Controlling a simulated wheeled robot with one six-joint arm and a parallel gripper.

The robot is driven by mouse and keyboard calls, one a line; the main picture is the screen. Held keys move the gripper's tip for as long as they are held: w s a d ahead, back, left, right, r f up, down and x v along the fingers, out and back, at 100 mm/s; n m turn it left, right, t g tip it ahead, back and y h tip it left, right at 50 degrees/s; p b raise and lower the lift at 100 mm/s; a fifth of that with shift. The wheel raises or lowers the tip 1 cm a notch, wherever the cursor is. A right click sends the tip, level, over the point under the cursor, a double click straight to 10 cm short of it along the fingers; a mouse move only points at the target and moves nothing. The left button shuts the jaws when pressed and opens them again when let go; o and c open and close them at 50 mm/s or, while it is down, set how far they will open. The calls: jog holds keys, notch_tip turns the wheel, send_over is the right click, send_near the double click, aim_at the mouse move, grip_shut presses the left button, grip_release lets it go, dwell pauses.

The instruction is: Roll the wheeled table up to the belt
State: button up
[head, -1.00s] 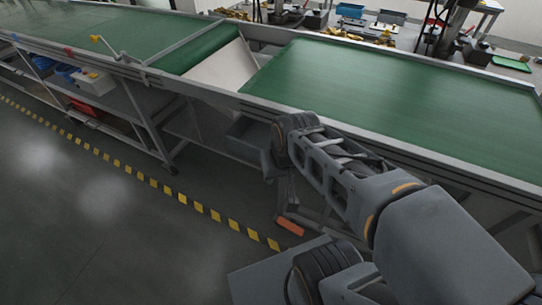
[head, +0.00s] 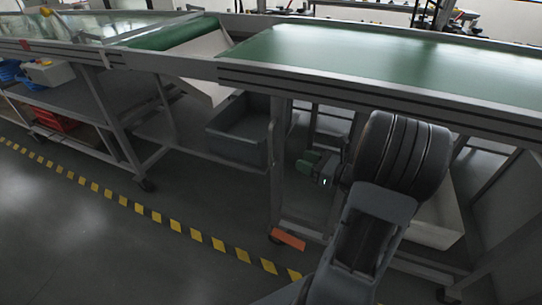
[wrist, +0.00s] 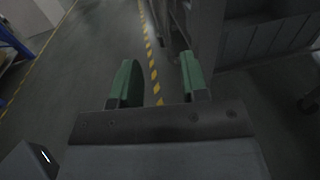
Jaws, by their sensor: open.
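The belt (head: 370,62) has a green top and a grey metal frame, running across the upper right of the head view. A second green stretch (head: 178,34) lies left of it, with a pale sloping chute (head: 204,62) between. A frame on castors (head: 146,185) stands under the left stretch, with shelves below. I cannot tell whether it is the wheeled table; no separate one is clearly seen. My gripper (wrist: 157,82) is open and empty, with green fingertips apart above the floor.
A grey bin (head: 238,128) sits under the chute. Blue and red containers (head: 52,119) stand on the left shelves. Yellow-black floor tape (head: 143,209) runs along the line, with clear floor (head: 70,245) in front. A grey ribbed object (wrist: 265,38) is close right of my gripper.

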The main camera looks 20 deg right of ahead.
jog(key=b, duration=0.3)
send_over(271, 164)
jog(key=shift+w+d+f, duration=0.1)
jog(key=shift+w+f, duration=0.05)
jog(key=shift+w, duration=0.25)
jog(key=shift+c, duration=0.2)
grip_shut()
